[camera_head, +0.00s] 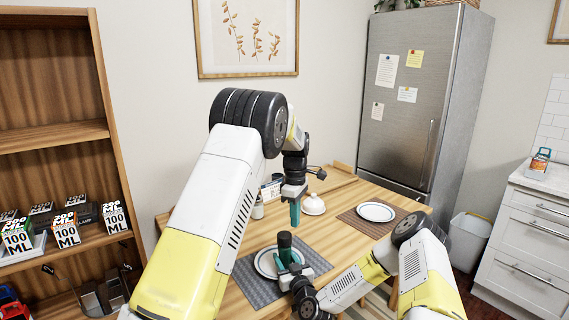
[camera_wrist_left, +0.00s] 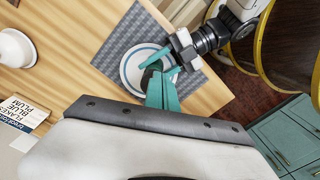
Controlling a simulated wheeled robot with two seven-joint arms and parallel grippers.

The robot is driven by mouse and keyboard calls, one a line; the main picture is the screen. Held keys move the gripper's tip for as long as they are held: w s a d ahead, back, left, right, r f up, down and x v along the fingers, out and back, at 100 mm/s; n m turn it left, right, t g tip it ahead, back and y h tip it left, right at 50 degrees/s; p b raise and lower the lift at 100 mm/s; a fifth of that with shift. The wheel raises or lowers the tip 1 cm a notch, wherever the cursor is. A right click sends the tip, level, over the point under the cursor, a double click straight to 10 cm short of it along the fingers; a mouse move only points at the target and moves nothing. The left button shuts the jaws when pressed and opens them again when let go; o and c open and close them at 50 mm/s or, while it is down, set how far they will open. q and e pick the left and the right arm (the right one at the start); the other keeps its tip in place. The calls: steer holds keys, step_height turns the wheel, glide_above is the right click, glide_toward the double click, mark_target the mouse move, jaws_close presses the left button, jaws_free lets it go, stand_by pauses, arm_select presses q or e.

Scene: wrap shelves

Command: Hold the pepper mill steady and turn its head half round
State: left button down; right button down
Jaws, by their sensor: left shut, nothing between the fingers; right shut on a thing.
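The dark pepper mill (camera_head: 284,241) stands upright over a white plate (camera_head: 262,270) on the near grey placemat. It shows from above in the left wrist view (camera_wrist_left: 155,66). My right gripper (camera_head: 289,260) comes in from the lower right, its teal fingers shut on the mill below its head; they partly hide its body. My left gripper (camera_head: 295,214) is above the mill, apart from it, its teal fingers pointing down, shut and empty. In the left wrist view its fingers (camera_wrist_left: 163,92) overlap the near edge of the plate.
A white lidded dish (camera_head: 314,204) and a labelled box (camera_head: 271,189) stand behind on the wooden table (camera_head: 230,301). A second plate (camera_head: 375,212) lies on the far placemat. A shelf unit (camera_head: 112,150) is at left, a fridge (camera_head: 405,130) behind.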

arm_select(q)
steer(key=shift+r, duration=0.1)
arm_select(e)
steer(key=shift+f, duration=0.1)
steer(key=shift+a, duration=0.1)
arm_select(q)
step_height(320, 180, down, 6)
steer(key=shift+w, duration=0.2)
stand_by(0.5)
steer(key=shift+w+a, duration=0.2)
stand_by(0.8)
steer(key=shift+d, duration=0.15)
steer(key=r, duration=0.6)
steer(key=shift+s+d, duration=0.15)
steer(key=shift+d, duration=0.1)
